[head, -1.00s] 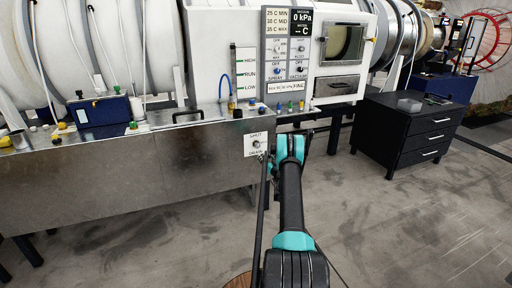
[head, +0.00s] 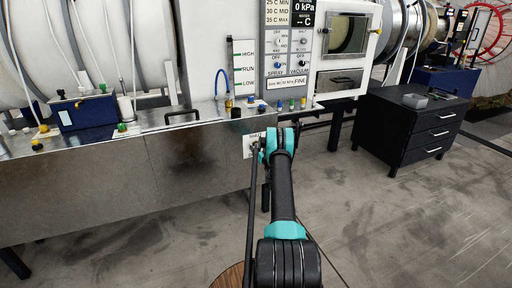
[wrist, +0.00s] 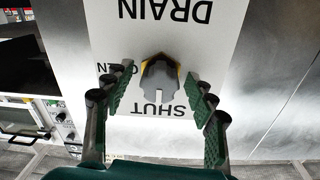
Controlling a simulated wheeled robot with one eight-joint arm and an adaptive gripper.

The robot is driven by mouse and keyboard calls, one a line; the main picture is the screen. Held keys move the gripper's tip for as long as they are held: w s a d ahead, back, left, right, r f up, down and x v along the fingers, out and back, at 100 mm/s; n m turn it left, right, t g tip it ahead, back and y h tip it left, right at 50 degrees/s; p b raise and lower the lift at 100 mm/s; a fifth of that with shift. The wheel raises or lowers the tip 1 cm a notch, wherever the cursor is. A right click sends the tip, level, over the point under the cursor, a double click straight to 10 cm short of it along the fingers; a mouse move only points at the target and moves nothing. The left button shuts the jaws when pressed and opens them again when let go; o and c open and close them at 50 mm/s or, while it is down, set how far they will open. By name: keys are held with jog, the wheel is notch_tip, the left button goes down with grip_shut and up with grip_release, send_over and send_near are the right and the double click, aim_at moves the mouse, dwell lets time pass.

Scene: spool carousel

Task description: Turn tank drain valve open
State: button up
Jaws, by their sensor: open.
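The drain valve knob (wrist: 160,80) is small and grey with yellow at its edges. It sits on a white plate (wrist: 150,35) marked DRAIN, SHUT and partly hidden OPEN, upside down in the wrist view. My gripper (wrist: 160,88) is open, with one green-padded finger on each side of the knob and gaps visible between pads and knob. In the head view my gripper (head: 272,146) is at the plate (head: 251,145) on the metal tank front (head: 200,156) and hides the knob.
Above is a white control panel (head: 290,60) with small knobs. A black drawer cabinet (head: 405,130) stands to the right. Small coloured valves and a black handle (head: 182,116) line the tank top.

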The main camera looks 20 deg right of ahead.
jog(key=c, duration=1.2)
jog(key=shift+o, duration=0.2)
jog(key=m, duration=0.4)
jog(key=shift+m, duration=0.4)
jog(key=m, duration=0.4)
jog(key=shift+m, duration=0.3)
jog(key=m, duration=0.4)
jog(key=shift+m+y, duration=0.3)
jog(key=shift+m, duration=1.7)
